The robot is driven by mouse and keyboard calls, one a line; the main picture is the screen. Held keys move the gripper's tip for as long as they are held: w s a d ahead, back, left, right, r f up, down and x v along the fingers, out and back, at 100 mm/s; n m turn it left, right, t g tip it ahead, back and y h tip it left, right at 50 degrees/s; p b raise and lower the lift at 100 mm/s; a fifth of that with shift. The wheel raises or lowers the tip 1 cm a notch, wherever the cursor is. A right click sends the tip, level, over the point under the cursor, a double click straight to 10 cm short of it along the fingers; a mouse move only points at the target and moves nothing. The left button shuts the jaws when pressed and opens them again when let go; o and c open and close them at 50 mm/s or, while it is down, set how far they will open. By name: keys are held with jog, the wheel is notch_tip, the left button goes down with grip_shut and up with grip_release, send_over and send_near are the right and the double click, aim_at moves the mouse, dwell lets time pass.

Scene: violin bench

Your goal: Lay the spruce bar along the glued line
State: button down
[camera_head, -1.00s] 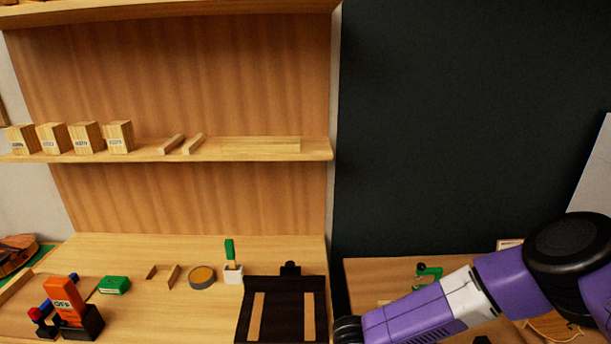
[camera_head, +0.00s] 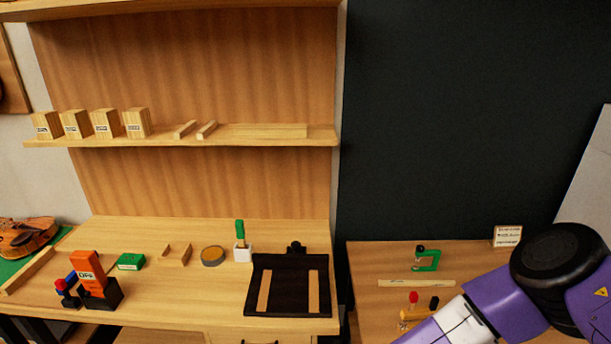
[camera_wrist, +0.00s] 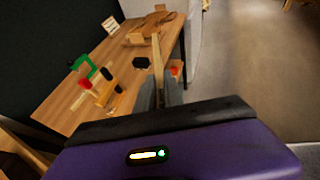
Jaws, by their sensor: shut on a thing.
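A slim pale wooden bar (camera_wrist: 157,58), which looks like the spruce bar, stands out from between my gripper's fingers (camera_wrist: 158,92) in the wrist view. My gripper is shut on it and holds it over the side table's edge, with floor to the right. Brown wooden pieces (camera_wrist: 149,26) lie at the table's far end in the wrist view; they are too small to tell apart. I cannot make out a glued line. In the head view my gripper is out of frame and my arm covers the right part of the side table.
The side table (camera_head: 368,308) carries a green clamp (camera_head: 428,260), a pale strip (camera_head: 417,283), a red-topped tool (camera_head: 413,298) and a small card (camera_head: 507,236). The main bench (camera_head: 180,295) on the left holds a black mat (camera_head: 291,285), a glue pot and blocks.

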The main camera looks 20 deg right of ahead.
jog(key=w+a+f+n+t+y+b, duration=0.1)
jog(key=a+f+n+t+y+b, duration=0.4)
jog(key=a+f+n+t+y, duration=0.6)
jog(key=shift+w+a+f+n+t+y, duration=0.35)
jog(key=shift+a+f+n+y, duration=0.75)
jog(key=shift+a+f+n, duration=1.6)
